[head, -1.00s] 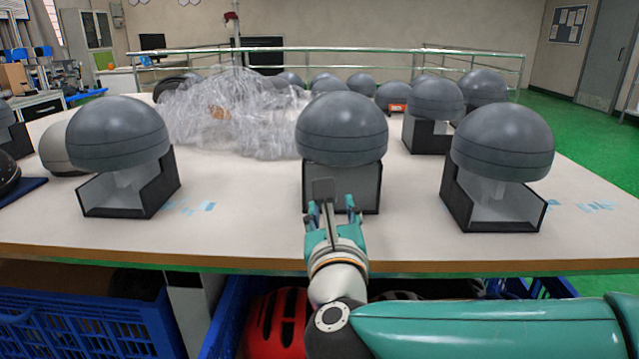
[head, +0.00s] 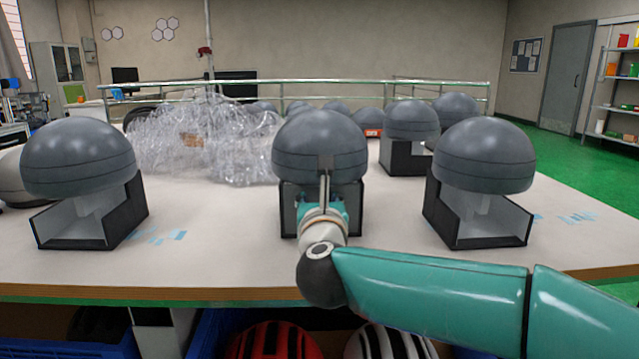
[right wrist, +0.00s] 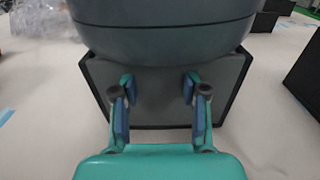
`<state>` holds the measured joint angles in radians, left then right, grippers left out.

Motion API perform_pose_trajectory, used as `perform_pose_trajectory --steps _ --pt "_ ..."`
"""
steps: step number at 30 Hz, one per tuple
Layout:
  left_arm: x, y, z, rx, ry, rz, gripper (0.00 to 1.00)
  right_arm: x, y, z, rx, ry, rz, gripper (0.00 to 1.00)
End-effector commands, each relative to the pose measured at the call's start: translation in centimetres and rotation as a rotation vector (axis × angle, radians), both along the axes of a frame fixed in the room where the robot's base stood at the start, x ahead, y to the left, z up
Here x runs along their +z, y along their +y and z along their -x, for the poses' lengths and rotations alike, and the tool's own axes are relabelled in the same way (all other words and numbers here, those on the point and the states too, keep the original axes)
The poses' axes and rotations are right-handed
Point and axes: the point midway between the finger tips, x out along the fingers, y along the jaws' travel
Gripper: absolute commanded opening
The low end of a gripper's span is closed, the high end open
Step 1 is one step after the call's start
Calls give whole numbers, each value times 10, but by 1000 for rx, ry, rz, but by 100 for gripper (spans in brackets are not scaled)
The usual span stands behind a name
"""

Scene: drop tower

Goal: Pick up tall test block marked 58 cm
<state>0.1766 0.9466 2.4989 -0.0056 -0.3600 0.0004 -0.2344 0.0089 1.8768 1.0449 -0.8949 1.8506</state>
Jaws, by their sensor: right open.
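A grey dome-topped block (head: 319,140) rests on a black-edged stand (head: 289,215) in the middle of the table; I read no 58 cm mark on it. My right gripper (head: 322,208) is in front of this stand, below the dome. In the right wrist view the gripper (right wrist: 157,105) is open, its two fingers apart with nothing between them. They point at the stand's grey face (right wrist: 157,95), under the overhanging dome (right wrist: 160,30). I cannot tell whether the fingertips touch it. My left gripper is not in view.
Similar domes on stands are at left (head: 78,155), right (head: 484,155) and behind right (head: 411,120). Clear crumpled plastic (head: 210,145) lies behind. A red helmet (head: 275,342) is below the table edge.

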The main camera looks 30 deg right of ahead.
Motion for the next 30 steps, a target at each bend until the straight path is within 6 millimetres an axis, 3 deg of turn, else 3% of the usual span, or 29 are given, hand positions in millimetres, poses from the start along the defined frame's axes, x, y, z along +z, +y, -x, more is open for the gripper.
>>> perform_pose_trajectory --steps 12,20,27,30 --pt "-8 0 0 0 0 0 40 0 -29 -39 -2 1 1 44" --pt "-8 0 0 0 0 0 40 1 -29 -41 1 0 1 44" --pt "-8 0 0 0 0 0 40 1 -29 -41 1 0 0 4" --pt "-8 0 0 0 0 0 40 1 -29 -41 2 0 0 0"
